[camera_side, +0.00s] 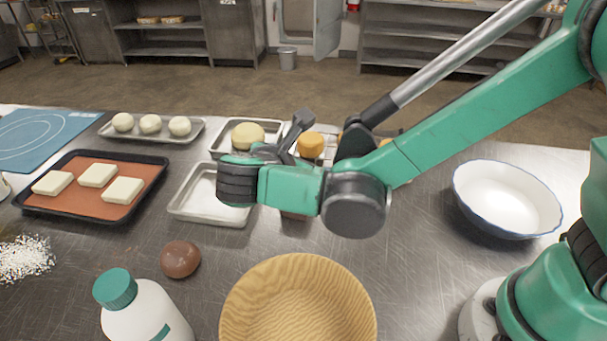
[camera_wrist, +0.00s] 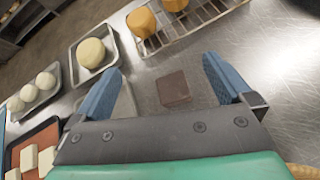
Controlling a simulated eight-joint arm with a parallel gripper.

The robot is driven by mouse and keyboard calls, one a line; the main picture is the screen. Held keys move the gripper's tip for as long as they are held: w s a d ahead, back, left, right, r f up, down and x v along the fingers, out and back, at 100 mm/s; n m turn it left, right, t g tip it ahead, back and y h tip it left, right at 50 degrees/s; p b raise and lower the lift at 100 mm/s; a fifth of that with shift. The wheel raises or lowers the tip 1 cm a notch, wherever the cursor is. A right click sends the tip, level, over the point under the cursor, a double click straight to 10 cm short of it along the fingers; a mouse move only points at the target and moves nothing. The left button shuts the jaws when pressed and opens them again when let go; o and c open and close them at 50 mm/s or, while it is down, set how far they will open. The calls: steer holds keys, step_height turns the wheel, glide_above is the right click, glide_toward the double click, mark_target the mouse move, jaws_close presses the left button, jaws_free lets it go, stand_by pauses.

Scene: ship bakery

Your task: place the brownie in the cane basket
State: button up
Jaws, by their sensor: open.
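The brownie (camera_wrist: 173,89) is a small dark brown square block lying on the steel table. In the wrist view it shows between the two blue fingers of my gripper (camera_wrist: 163,68), which are spread apart with nothing held. How high the fingers are above it, I cannot tell. In the side view my arm hides most or all of the brownie. The cane basket (camera_side: 255,305) is a round, pale yellow-brown bowl shape at the front middle of the side view, empty where visible. A tan edge, likely the basket's, shows at the wrist view's lower right corner.
An empty metal tray (camera_side: 190,205) lies left of my arm. A brown ball (camera_side: 180,259) and a green-capped bottle (camera_side: 147,310) stand left of the basket. A white bowl (camera_side: 507,197) is at right. A wire rack (camera_wrist: 190,28) with orange-brown pieces lies beyond the brownie.

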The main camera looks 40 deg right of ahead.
steer(key=s+d+r+m+y, duration=0.1)
steer(key=s+d+m+y, duration=0.2)
steer(key=m, duration=0.6)
steer(key=s+d+r+m+y, duration=0.1)
steer(key=s+d+m+y, duration=0.3)
steer(key=d+m, duration=0.3)
steer(key=m+y, duration=0.1)
steer(key=m, duration=0.2)
steer(key=shift+d+r+y, duration=0.25)
steer(key=shift+d+y, duration=0.05)
steer(key=shift+y, duration=0.1)
steer(key=m, duration=0.3)
steer(key=shift+s+d+r+m+t+y, duration=0.1)
steer(key=shift+s+d+m+t+y, duration=0.05)
steer(key=shift+s+m+t+y, duration=0.2)
steer(key=w+a+f+n+g+y, duration=0.1)
steer(key=w+a+f+n, duration=0.1)
steer(key=w+a+f+n+g, duration=0.1)
steer(key=w+a+f+n, duration=0.1)
steer(key=w+f, duration=0.1)
steer(key=w+a+f+n+g+y, duration=0.1)
steer(key=w+a+f+n, duration=0.1)
steer(key=w+a, duration=0.1)
steer(key=shift+w+a+f+n+g+y, duration=0.1)
steer(key=shift+w+f+n+g+y, duration=0.15)
steer(key=shift+n+y, duration=0.1)
steer(key=shift+w+a+f+n, duration=0.15)
steer(key=shift+a+f+n, duration=0.15)
steer(key=shift+f, duration=0.2)
steer(key=shift+x, duration=2.7)
